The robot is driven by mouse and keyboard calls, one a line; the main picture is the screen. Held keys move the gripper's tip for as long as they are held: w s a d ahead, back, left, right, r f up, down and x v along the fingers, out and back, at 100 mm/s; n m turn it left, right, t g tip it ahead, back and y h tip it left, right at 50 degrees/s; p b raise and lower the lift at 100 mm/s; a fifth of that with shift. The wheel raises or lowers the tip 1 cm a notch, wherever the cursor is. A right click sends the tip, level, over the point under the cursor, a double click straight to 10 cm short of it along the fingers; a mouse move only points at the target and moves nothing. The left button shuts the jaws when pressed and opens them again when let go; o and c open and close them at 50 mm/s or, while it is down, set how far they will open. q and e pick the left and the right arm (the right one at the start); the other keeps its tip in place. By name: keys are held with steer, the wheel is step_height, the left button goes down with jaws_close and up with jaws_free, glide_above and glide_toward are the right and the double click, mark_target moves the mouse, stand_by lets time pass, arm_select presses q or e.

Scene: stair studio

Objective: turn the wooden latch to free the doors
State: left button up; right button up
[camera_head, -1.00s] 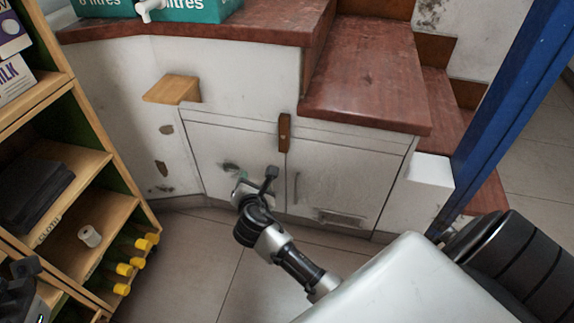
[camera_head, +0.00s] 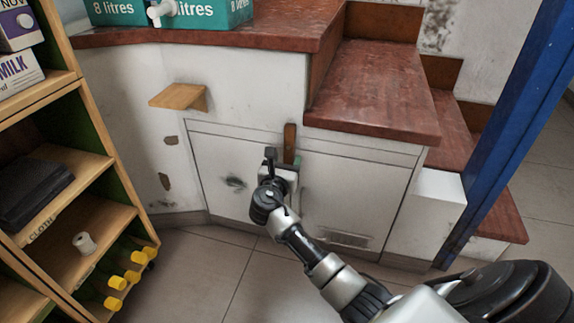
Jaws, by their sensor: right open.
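The wooden latch (camera_head: 290,140) is a small upright brown bar over the seam between the two white cupboard doors. Its upper part shows; its lower part is hidden behind my gripper. The left door (camera_head: 220,172) has a dark scuff. The right door (camera_head: 350,195) has a vent near its bottom. My right gripper (camera_head: 283,163) is open, in front of the latch's lower end and the door seam. I cannot tell whether its fingers touch the latch. My left gripper is not in view.
Red-brown steps (camera_head: 375,95) rise above and right. A wooden shelf unit (camera_head: 85,180) stands at left, a blue post (camera_head: 510,130) at right. The tiled floor (camera_head: 215,275) before the doors is clear.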

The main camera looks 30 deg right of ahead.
steer(key=shift+w+d, duration=0.35)
steer(key=shift+d, duration=0.05)
steer(key=c, duration=0.9)
